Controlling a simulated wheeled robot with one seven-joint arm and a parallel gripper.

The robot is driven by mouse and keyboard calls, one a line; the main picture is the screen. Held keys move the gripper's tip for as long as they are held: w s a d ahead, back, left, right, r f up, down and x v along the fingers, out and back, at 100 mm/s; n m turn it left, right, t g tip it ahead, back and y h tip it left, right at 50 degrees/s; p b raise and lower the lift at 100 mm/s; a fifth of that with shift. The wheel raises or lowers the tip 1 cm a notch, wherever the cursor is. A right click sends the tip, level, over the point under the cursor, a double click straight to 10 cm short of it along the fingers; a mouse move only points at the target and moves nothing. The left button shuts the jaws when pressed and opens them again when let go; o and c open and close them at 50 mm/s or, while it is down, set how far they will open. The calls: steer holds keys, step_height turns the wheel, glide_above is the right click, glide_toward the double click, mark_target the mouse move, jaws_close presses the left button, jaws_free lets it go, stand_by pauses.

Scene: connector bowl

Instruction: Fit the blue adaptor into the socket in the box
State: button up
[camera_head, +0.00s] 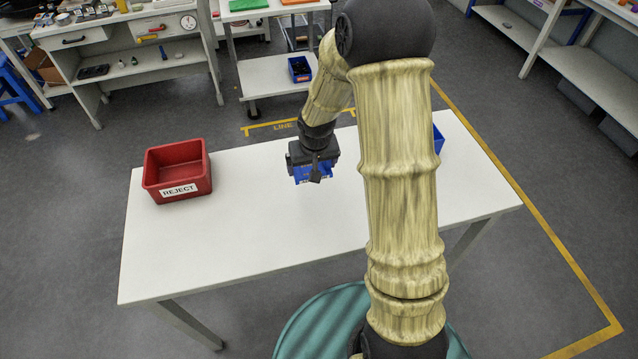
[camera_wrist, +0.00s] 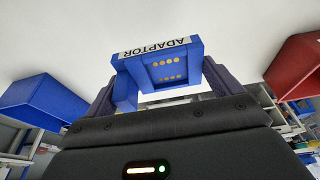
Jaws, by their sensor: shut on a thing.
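The blue adaptor (camera_wrist: 192,50) has a white ADAPTOR label and two rows of gold contacts. My gripper (camera_wrist: 162,88) is shut on it, one dark finger on each side. In the head view my gripper (camera_head: 314,165) holds the adaptor (camera_head: 312,174) above the white table, right of the red bin. A blue box (camera_head: 438,139) stands on the table, mostly hidden behind my arm. A blue box also shows at the left of the wrist view (camera_wrist: 42,103). No socket can be seen in either view.
A red bin (camera_head: 178,174) labelled REJECT stands at the left of the white table (camera_head: 240,235); it also shows at the right of the wrist view (camera_wrist: 296,70). The table's front and middle are clear. A trolley with a small blue bin (camera_head: 300,69) stands beyond.

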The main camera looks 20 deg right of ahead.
glide_above(313, 194)
steer(key=shift+s+f, duration=0.25)
steer(key=shift+f, duration=1.3)
steer(key=shift+s+f, duration=0.2)
steer(key=shift+f, duration=1.35)
steer(key=shift+f, duration=1.9)
steer(key=shift+f, duration=0.15)
steer(key=o, duration=0.8)
steer(key=shift+o, duration=0.2)
